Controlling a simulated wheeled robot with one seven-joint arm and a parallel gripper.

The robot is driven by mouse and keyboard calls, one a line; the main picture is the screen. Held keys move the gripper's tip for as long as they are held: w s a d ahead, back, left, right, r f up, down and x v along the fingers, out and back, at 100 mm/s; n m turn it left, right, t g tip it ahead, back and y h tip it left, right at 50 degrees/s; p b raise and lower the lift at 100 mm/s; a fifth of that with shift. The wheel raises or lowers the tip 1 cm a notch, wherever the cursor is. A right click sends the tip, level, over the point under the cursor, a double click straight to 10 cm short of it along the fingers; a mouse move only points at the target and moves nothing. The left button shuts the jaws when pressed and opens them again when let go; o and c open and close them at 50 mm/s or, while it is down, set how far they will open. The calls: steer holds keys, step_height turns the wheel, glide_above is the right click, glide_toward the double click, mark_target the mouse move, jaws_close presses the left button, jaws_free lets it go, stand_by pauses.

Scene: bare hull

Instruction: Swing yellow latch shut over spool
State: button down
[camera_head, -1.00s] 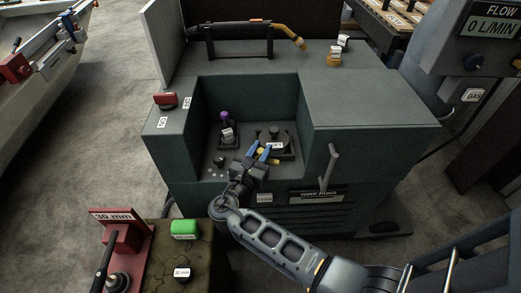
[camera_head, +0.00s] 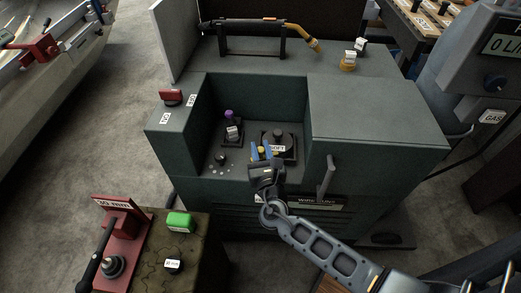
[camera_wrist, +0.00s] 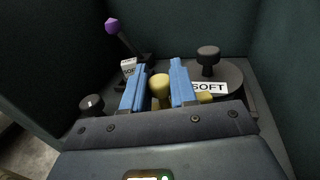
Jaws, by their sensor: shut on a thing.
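My gripper (camera_head: 262,152) is inside the recess of the green machine, with its blue fingers pointing inward. In the wrist view the fingers (camera_wrist: 159,88) stand on either side of the round yellow knob of the latch (camera_wrist: 160,86) and are shut on it. The spool (camera_wrist: 232,76) is a dark disc with a black knob and a "SOFT" label, right of the fingers. The spool also shows in the head view (camera_head: 286,138). My fingers hide part of the latch, so I cannot tell whether it lies over the spool.
A purple-topped lever (camera_wrist: 112,26) with a tag stands left of the fingers. A small dark knob (camera_wrist: 91,103) is at the recess's front left. The recess walls are close around my gripper. A grey handle (camera_head: 328,174) stands at the machine's front right.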

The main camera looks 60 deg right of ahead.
steer(key=n+t+y+b, duration=0.1)
steer(key=b, duration=0.1)
steer(key=n+t+y+b, duration=0.1)
steer(key=y+b, duration=0.1)
steer(key=shift+w+d+r+n+t+y, duration=0.1)
steer(key=shift+w+d+n+t+y, duration=0.1)
steer(key=shift+w+n+t+y, duration=0.15)
steer(key=shift+r+n+t+y+b, duration=0.2)
steer(key=shift+n+t+y+b, duration=0.25)
steer(key=shift+n+y+b, duration=0.45)
steer(key=shift+w+r+b, duration=0.1)
steer(key=shift+r+b, duration=0.1)
steer(key=shift+b, duration=0.15)
steer(key=c, duration=1.1)
jaws_free()
steer(key=shift+c, duration=0.2)
steer(key=shift+o, duration=0.9)
steer(key=shift+f, duration=0.15)
steer(key=shift+f, duration=0.1)
steer(key=shift+s, duration=0.25)
steer(key=v, duration=0.7)
steer(key=shift+s+b, duration=0.2)
steer(key=shift+b, duration=0.2)
